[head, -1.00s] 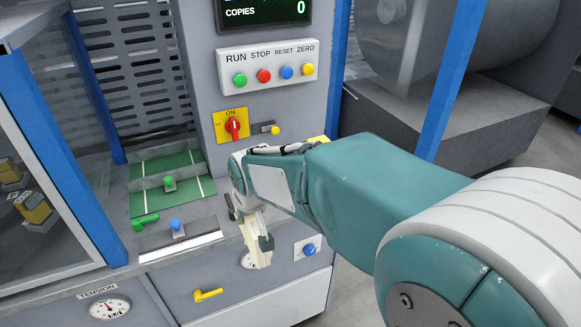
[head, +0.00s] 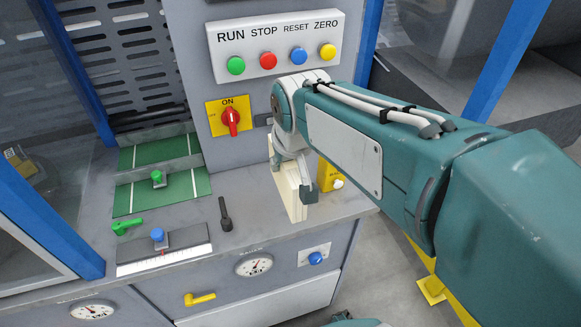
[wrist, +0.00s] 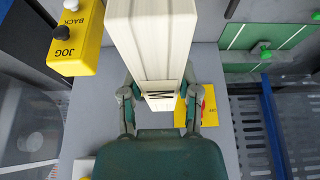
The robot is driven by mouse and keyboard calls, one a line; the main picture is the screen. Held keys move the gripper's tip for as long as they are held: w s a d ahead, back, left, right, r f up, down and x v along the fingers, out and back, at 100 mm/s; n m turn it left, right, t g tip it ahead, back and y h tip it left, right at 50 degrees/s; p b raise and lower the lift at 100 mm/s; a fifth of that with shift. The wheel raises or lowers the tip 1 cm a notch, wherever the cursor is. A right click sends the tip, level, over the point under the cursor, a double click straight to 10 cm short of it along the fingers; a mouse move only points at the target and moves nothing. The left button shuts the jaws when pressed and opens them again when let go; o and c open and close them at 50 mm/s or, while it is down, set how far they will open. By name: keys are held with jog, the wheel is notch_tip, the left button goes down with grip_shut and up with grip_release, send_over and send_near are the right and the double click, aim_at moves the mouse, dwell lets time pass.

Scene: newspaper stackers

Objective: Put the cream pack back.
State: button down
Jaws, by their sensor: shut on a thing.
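The cream pack (head: 290,195) is a pale, block-shaped bundle standing roughly upright between the fingers of my gripper (head: 292,178). It hangs over the right end of the grey counter (head: 255,240); whether its lower end touches the counter I cannot tell. In the wrist view the pack (wrist: 150,45) runs up from between the fingers of my gripper (wrist: 160,100), with a dark mark on its near end. The fingers are closed on its two sides.
A yellow JOG box (head: 329,172) stands just beside the pack. A black lever (head: 225,213) rises to its left. Green lined bays (head: 165,190) with a green knob lie further left. A red switch (head: 231,120) and a button panel (head: 280,48) are on the cabinet behind.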

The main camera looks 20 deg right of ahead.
jog(key=w+d+f, duration=0.1)
jog(key=w+f, duration=0.2)
jog(key=w+d+f, duration=0.1)
jog(key=w+f, duration=0.2)
jog(key=f, duration=0.1)
jog(key=w+d+f, duration=0.2)
jog(key=w+f, duration=0.1)
jog(key=shift+w+f, duration=0.1)
jog(key=shift+f, duration=0.25)
jog(key=shift+d+f, duration=0.2)
jog(key=shift+d, duration=0.05)
jog(key=shift+c, duration=1.6)
grip_release()
jog(key=shift+a+f, duration=0.1)
jog(key=shift+a, duration=0.1)
